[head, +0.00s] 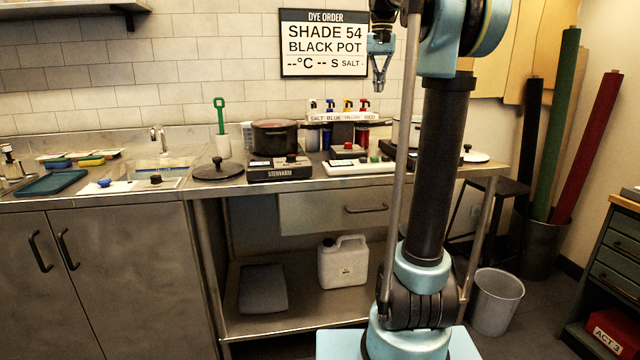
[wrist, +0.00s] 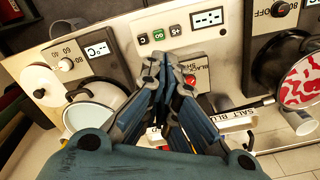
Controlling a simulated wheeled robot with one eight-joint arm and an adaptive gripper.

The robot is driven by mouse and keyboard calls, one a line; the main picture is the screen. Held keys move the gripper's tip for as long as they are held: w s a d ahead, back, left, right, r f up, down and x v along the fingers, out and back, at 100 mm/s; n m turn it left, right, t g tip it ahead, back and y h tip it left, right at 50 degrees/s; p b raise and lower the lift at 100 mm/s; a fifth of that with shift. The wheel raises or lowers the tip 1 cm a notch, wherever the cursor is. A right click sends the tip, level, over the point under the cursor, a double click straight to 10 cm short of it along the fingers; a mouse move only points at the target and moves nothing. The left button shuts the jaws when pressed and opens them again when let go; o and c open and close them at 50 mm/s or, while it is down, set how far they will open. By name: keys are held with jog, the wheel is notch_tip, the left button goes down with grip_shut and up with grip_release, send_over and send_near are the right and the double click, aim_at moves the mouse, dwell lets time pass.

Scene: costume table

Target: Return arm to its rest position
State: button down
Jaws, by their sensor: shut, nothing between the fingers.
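My gripper (head: 379,84) hangs high in the head view, in front of the tiled wall and just right of the dye order sign (head: 323,44). Its fingers point down and are closed with nothing between them. In the wrist view the shut fingertips (wrist: 163,66) are close together, above the back part of the counter. My arm stands upright at the right of the head view and hides part of the counter. The sign reads "SHADE 54 BLACK POT".
A dark pot (head: 274,137) sits on the left burner (head: 279,168). A black lid (head: 218,170) lies left of it. Dye bottles (head: 347,108) stand at the back. A green-handled utensil (head: 220,115) stands in a holder. A bin (head: 497,300) and fabric rolls (head: 557,130) are at right.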

jog(key=s+f+n, duration=0.1)
jog(key=s+f, duration=1)
jog(key=f, duration=0.3)
jog(key=s+f+n+t, duration=0.1)
jog(key=s+f, duration=1)
jog(key=f, duration=0.3)
jog(key=s+f+n+t, duration=0.1)
jog(key=s+f, duration=1)
jog(key=f, duration=0.4)
jog(key=shift+s+n, duration=0.3)
jog(key=shift+s, duration=0.05)
jog(key=shift+d+f, duration=0.1)
jog(key=shift+w+f, duration=0.2)
jog(key=shift+w, duration=0.25)
